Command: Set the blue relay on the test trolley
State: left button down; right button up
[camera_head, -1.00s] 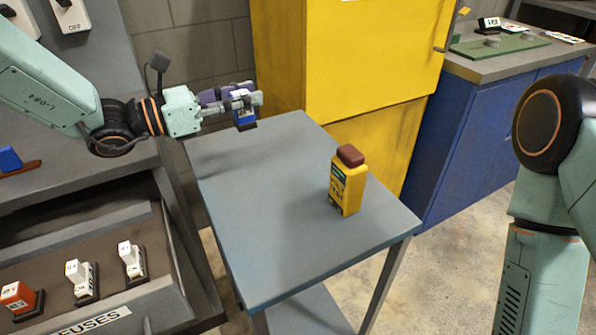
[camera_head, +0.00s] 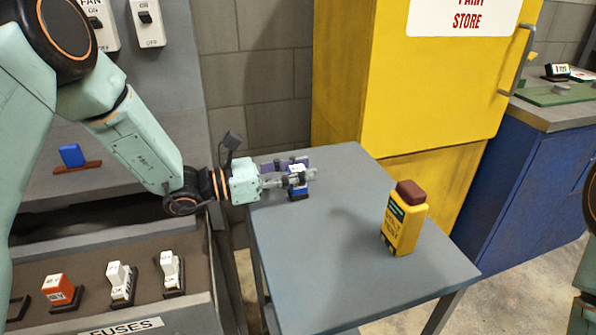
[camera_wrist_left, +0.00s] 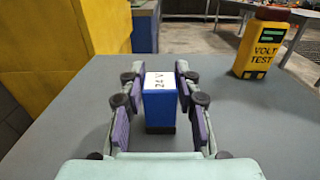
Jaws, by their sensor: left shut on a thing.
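The blue relay (camera_head: 299,192) has a white labelled top and a black base. My left gripper (camera_head: 300,178) is shut on it, over the far left part of the test trolley (camera_head: 345,275), a grey table. In the left wrist view the relay (camera_wrist_left: 160,106) stands upright between the purple finger pads (camera_wrist_left: 160,110). I cannot tell whether its base touches the trolley top. My right gripper is out of view.
A yellow volt tester (camera_head: 404,220) with a brown top stands on the trolley's right side. A yellow paint store cabinet (camera_head: 400,90) is behind. At left are a fuse drawer (camera_head: 125,325) and a blue block (camera_head: 71,155) on a shelf. The trolley's front middle is clear.

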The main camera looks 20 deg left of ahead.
pick_arm(q)
jog(key=shift+s, duration=0.1)
jog(key=c, duration=1.4)
grip_release()
jog(key=shift+f, duration=0.1)
jog(key=o, duration=0.4)
jog(key=shift+o, duration=0.2)
jog(key=shift+r, duration=0.3)
jog(key=p+v, duration=0.3)
jog(key=v, duration=0.9)
